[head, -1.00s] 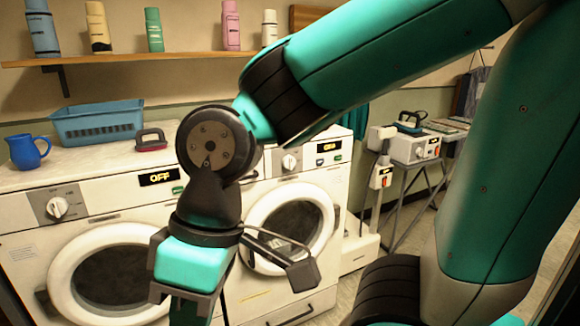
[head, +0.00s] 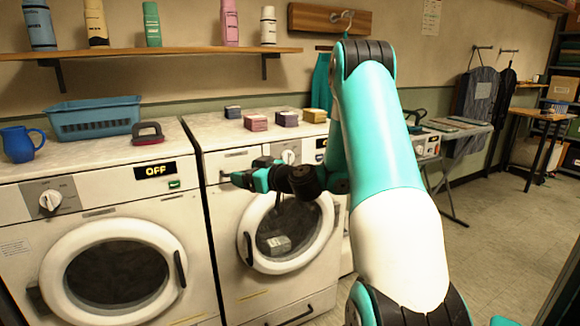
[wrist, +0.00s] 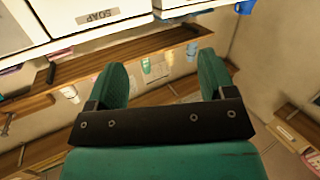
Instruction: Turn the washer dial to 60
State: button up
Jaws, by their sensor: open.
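Two white front-loading washers stand side by side in the head view. The left washer (head: 112,255) has a white dial (head: 50,200) on a grey panel and a display (head: 156,171) reading OFF. The right washer (head: 236,228) has its own dial (head: 288,157), just above my wrist. Its display (head: 320,144) is mostly hidden by my arm. The dial markings are too small to read. My gripper (head: 250,174) points left in front of the right washer's upper front, left of and below its dial. In the wrist view my gripper (wrist: 160,78) is open and empty.
Several small boxes (head: 256,122) lie on the right one. A bottle shelf (head: 150,56) hangs above. The floor (head: 495,235) at right is clear.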

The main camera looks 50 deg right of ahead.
jog(key=s+d+f+m+g+h, duration=0.1)
jog(key=s+d+f+m+h, duration=0.3)
jog(key=d, duration=0.5)
jog(key=s+d+f+m+h, duration=0.1)
jog(key=s+d+f+h, duration=0.1)
jog(key=s+d+h, duration=0.45)
jog(key=p, duration=1)
send_near(290, 160)
jog(key=shift+y, duration=0.45)
jog(key=x, duration=1)
jog(key=shift+d+r, duration=0.15)
jog(key=shift+d, duration=0.15)
jog(key=shift+c, duration=0.3)
jog(key=c, duration=0.9)
jog(key=shift+o, duration=0.2)
jog(key=shift+b, duration=0.35)
